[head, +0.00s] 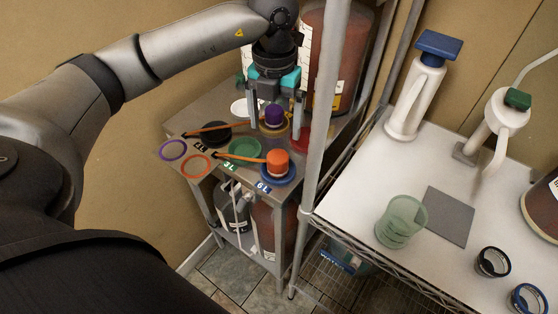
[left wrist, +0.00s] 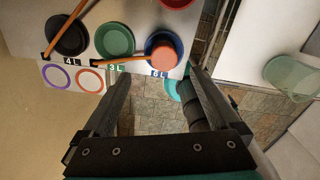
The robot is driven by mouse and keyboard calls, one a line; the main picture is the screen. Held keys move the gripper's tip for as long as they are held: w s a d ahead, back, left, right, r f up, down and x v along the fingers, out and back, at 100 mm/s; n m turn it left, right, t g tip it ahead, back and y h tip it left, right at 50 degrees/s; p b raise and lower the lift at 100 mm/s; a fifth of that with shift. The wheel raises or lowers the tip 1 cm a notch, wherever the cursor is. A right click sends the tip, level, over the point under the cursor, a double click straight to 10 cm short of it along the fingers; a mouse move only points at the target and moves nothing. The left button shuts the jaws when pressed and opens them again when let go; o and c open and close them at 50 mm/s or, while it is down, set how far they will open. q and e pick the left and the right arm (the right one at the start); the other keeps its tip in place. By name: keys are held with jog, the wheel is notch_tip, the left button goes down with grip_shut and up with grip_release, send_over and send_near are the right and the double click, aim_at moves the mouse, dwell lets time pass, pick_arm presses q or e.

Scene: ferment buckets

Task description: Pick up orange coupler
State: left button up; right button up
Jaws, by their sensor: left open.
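An orange cylindrical piece (head: 277,162) stands in a blue round dish (head: 276,177) at the 6 L label on the metal cart. In the left wrist view the orange piece (left wrist: 164,56) is just beyond my fingertips. An orange ring (head: 195,166) lies flat at the cart's front left; it also shows in the left wrist view (left wrist: 90,80). I cannot tell which of these is the coupler. My left gripper (head: 275,117) points down, open, behind the orange cylinder in the head view, with a purple cylinder (head: 273,113) showing between its fingers. My right gripper is not in view.
A green dish (head: 245,150), a black dish (head: 216,134), a purple ring (head: 172,150) and orange sticks share the cart top. A metal post (head: 323,110) rises close on the right. The white table (head: 350,195) holds a green jar (head: 400,222) and white tap-like stands.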

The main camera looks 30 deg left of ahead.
pick_arm(q)
send_over(278, 155)
jog(key=f, duration=0.4)
jog(key=shift+w+a+f, duration=0.1)
jog(key=shift+a+f, duration=0.15)
jog(key=shift+a, duration=0.05)
jog(key=shift+s+d+f, duration=0.1)
jog(key=shift+d+f, duration=0.1)
jog(key=shift+f, duration=1.15)
jog(key=shift+s+d+f, duration=0.1)
jog(key=shift+d+f, duration=0.05)
jog(key=shift+f, duration=1.15)
jog(key=shift+r, duration=0.1)
grip_shut()
